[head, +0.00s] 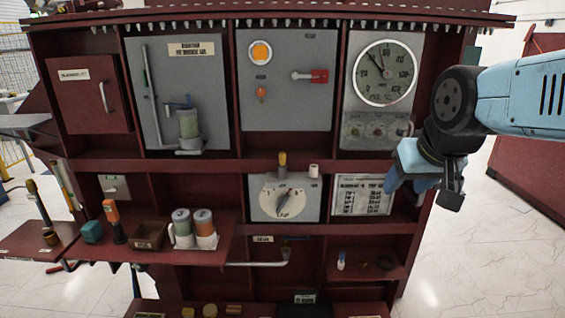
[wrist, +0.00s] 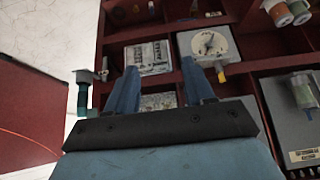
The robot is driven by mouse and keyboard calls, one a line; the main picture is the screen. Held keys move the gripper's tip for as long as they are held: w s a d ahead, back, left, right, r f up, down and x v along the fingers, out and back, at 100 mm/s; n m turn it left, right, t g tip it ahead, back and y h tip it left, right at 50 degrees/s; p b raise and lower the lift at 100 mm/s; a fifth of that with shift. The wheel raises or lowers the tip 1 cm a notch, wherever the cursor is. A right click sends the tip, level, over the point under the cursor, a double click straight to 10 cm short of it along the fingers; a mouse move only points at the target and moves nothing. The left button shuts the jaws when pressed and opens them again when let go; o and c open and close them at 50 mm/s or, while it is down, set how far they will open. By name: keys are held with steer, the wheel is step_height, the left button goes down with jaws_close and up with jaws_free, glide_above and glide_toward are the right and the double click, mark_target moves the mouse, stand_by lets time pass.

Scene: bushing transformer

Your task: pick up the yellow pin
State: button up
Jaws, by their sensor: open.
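The yellow pin (head: 282,164) stands upright on top of the grey dial box (head: 262,205) in the middle of the cabinet, its lower part dark. In the wrist view a small yellow piece (wrist: 222,77), likely the same pin, shows by the dial box (wrist: 204,44), just right of the right finger. My gripper (head: 422,188) is at the cabinet's right side, well to the right of the pin. In the wrist view my gripper (wrist: 158,66) is open, with its two blue fingers apart and nothing held between them.
A white peg (head: 314,171) stands right of the pin. A label plate (head: 362,195) and a round gauge (head: 386,73) lie between pin and arm. Shelf dividers frame the compartments. Cups (head: 204,222) and tools stand on the left ledge. Open floor (head: 480,255) is at right.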

steer(key=w+a+f+n+t+y, duration=0.1)
steer(key=w+a, duration=0.2)
steer(key=w, duration=0.4)
steer(key=w+a+f+t, duration=0.2)
steer(key=w, duration=0.5)
steer(key=n+t+y, duration=0.2)
steer(key=t+y, duration=0.1)
steer(key=t, duration=0.5)
glide_toward(283, 161)
steer(key=x, duration=0.6)
steer(key=shift+r, duration=0.15)
steer(key=shift+x, duration=2.6)
steer(key=shift+c, duration=0.4)
jaws_close()
